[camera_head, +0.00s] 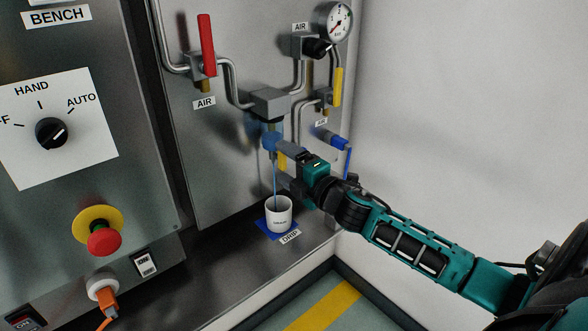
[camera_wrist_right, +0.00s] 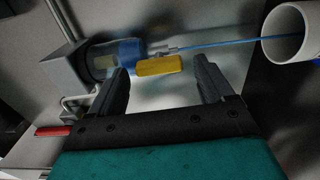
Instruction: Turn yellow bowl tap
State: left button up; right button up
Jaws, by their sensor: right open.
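The yellow bowl tap (camera_wrist_right: 158,66) is a short yellow handle under the clear blue bowl (camera_wrist_right: 118,54). In the head view the tap (camera_head: 282,160) is partly hidden by my right gripper (camera_head: 288,168), and the blue bowl (camera_head: 267,134) hangs just above. In the right wrist view my right gripper (camera_wrist_right: 163,82) is open, with the yellow handle between its fingertips or just beyond them. The handle seems apart from both fingers. A thin blue line runs from the tap into a white cup (camera_head: 279,214). My left gripper is not in view.
The cup stands on a blue pad (camera_head: 263,228) on the metal ledge. A red lever (camera_head: 207,45), another yellow lever (camera_head: 338,88) and a blue lever (camera_head: 348,161) sit on nearby pipes. A white wall (camera_head: 450,90) is at the right.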

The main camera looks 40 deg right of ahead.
jog(key=s+d, duration=0.1)
jog(key=s, duration=1.1)
jog(key=shift+s, duration=0.4)
jog(key=s+a+f+m+g, duration=0.1)
jog(key=s+a+f+m, duration=0.15)
jog(key=f, duration=0.25)
jog(key=s+a+f+m+g+h, duration=0.1)
jog(key=a+f+m+g, duration=0.1)
jog(key=f+m, duration=0.25)
jog(key=s+a+f+m+g, duration=0.1)
jog(key=a+f+m, duration=0.15)
jog(key=f, duration=0.35)
jog(key=s+a+f+m+g, duration=0.1)
jog(key=s+a+f+m, duration=0.1)
jog(key=a+f+m, duration=0.1)
jog(key=s+a+f+m+g+y, duration=0.1)
jog(key=s+a+f+m+g, duration=0.1)
jog(key=a, duration=0.6)
notch_tip(320, 180, down, 3)
jog(key=shift+s+f+m+y, duration=0.1)
jog(key=shift+s+m+y, duration=0.2)
jog(key=shift+s+m, duration=0.6)
